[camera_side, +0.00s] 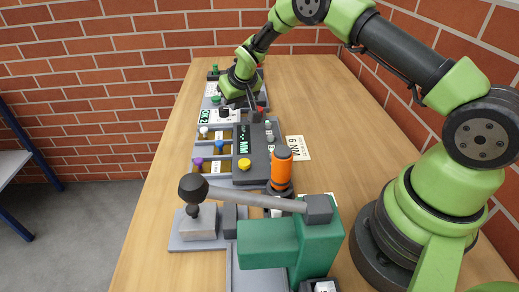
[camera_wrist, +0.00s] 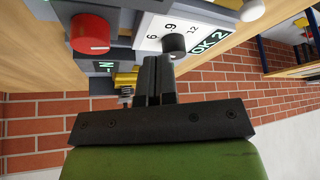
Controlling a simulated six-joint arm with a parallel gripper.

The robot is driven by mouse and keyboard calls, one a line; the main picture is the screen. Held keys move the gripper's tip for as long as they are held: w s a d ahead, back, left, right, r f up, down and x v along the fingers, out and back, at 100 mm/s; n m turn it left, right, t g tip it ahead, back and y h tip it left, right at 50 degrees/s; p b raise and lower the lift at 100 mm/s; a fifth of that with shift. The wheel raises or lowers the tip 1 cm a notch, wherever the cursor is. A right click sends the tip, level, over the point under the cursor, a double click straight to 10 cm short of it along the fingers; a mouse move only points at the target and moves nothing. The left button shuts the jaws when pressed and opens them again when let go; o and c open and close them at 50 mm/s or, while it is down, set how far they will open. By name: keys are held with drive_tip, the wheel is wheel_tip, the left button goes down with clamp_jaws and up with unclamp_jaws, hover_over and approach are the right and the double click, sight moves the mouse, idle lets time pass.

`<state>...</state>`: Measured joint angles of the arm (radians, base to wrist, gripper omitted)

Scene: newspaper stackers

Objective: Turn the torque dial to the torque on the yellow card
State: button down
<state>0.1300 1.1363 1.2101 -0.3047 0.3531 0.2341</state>
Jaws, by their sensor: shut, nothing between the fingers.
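The torque dial is a dark round knob (camera_wrist: 173,44) on a white plate marked 6, 9 and 12 in the wrist view. A green display (camera_wrist: 211,41) beside it reads OK 2. My gripper (camera_wrist: 158,60) is shut and empty, its fingertips right beside the knob; I cannot tell whether they touch it. The knob's pointer direction is not clear. In the side view my gripper (camera_side: 246,98) is at the far part of the bench, over the dial unit. A pale yellowish card (camera_side: 298,148) lies right of the grey units; its print seems to end in NM, the number unclear.
A red knob (camera_wrist: 90,34) stands left of the dial in the wrist view. In the side view, an orange tool (camera_side: 281,168), a green lever press (camera_side: 275,243) and a grey unit with a yellow button (camera_side: 244,164) stand nearer. The wooden bench's (camera_side: 345,125) right part is mostly clear.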

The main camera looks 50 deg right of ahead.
sight(230, 119)
drive_tip(key=shift+r, duration=1.65)
drive_tip(key=shift+a, duration=0.1)
drive_tip(key=shift+w+a+f, duration=0.15)
drive_tip(key=shift+a+f, duration=0.1)
drive_tip(key=shift+f, duration=0.75)
drive_tip(key=shift+w+a+f, duration=0.2)
drive_tip(key=shift+f, duration=0.85)
drive_tip(key=shift+w+a+f, duration=0.15)
drive_tip(key=shift+a+f, duration=0.1)
drive_tip(key=shift+f, duration=0.75)
drive_tip(key=shift+s+d+f, duration=0.1)
drive_tip(key=shift+s+d, duration=0.05)
drive_tip(key=shift+d, duration=0.25)
